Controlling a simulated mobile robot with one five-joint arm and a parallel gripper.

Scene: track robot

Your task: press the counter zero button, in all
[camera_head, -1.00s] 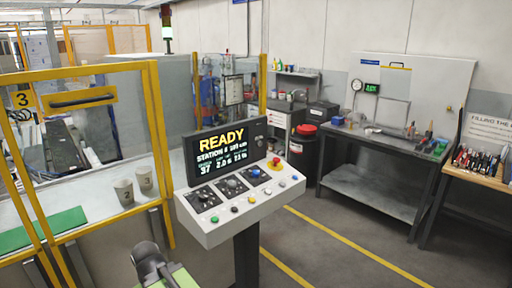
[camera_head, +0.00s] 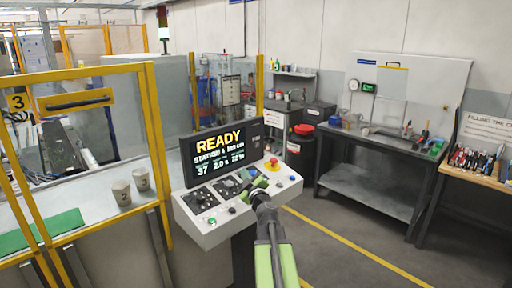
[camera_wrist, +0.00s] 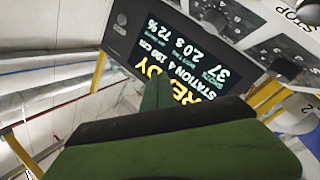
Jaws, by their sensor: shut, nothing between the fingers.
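The control console (camera_head: 204,236) stands in the middle of the head view, its sloped light panel carrying switches and coloured buttons. I cannot read the small labels, so I cannot tell which button is counter zero. My gripper (camera_head: 257,184) is shut and empty over the right-middle of the panel and hides part of the button row. I cannot tell whether it touches the panel. In the wrist view my green fingers (camera_wrist: 157,100) point toward the screen (camera_wrist: 190,48), which appears upside down.
The screen reads READY. A red mushroom button (camera_head: 272,164) is at the panel's back right. Two cups (camera_head: 122,193) stand on the left counter behind a yellow-framed guard (camera_head: 155,120). A workbench (camera_head: 375,148) stands at the right; the floor between is clear.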

